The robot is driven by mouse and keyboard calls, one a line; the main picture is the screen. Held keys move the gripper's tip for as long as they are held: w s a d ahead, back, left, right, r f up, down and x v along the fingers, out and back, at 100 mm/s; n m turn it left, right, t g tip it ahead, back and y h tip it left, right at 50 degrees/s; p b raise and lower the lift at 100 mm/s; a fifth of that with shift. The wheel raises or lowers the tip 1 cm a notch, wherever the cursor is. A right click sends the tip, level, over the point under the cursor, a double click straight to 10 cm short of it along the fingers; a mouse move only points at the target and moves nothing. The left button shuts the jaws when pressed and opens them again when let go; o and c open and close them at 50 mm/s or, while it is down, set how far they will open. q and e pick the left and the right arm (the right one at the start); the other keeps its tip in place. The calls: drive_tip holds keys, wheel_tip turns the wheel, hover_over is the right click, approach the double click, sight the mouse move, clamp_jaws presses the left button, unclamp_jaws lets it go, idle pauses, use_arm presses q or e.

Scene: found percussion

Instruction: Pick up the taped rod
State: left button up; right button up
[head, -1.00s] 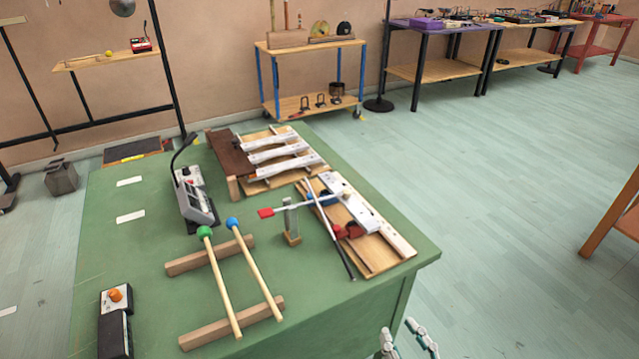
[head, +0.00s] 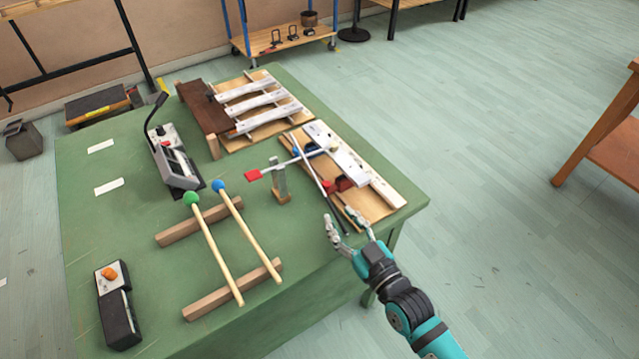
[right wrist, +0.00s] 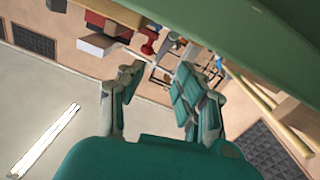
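The taped rod (head: 312,171) is thin and light with a dark lower end. In the head view it slants across the near-left edge of a wooden board (head: 372,206) at the table's right side, its dark end pointing toward me. My right gripper (head: 340,214) is open and empty at the table's near right edge, its fingers close to the rod's dark end. I cannot tell whether they touch it. In the right wrist view the fingers (right wrist: 158,78) stand apart with nothing held; I cannot make out the rod clearly there. My left gripper is not in view.
On the green table (head: 95,230), two mallets (head: 228,250) with green and blue heads rest across wooden bars. A small post (head: 281,184) carries a red-tipped lever beside the rod. A grey device (head: 176,164) and a metal-bar instrument (head: 258,108) stand behind.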

sight(328, 200)
drive_tip(key=x, duration=0.5)
drive_tip(key=shift+w+r, duration=0.1)
drive_tip(key=shift+w, duration=0.25)
drive_tip(key=shift+c, duration=0.2)
clamp_jaws()
